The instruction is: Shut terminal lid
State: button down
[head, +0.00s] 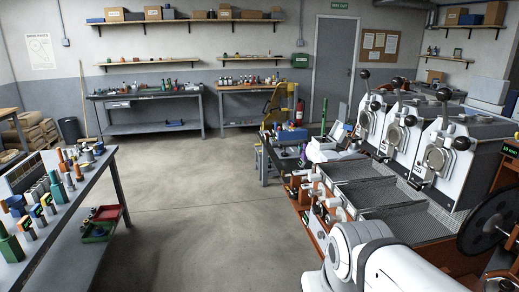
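I cannot make out a terminal or its lid with certainty in the head view. A small dark display with green characters (510,151) shows at the right edge, cut off by the frame. A white, box-like item (322,151) sits at the far end of the roaster bench, too small to identify. A thick white link of my arm (372,262) crosses the bottom right. My gripper's fingers cannot be made out in this view.
The sample roaster (445,150) with several lever-topped drums and mesh trays (410,222) fills the right side. A dark wheel (489,226) stands at the right edge. A cluttered bench (75,215) is at left. The floor (205,195) between is clear.

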aim_at(338, 134)
jog(key=z, duration=0.05)
jog(key=i, duration=3.85)
jog(key=z, duration=1.6)
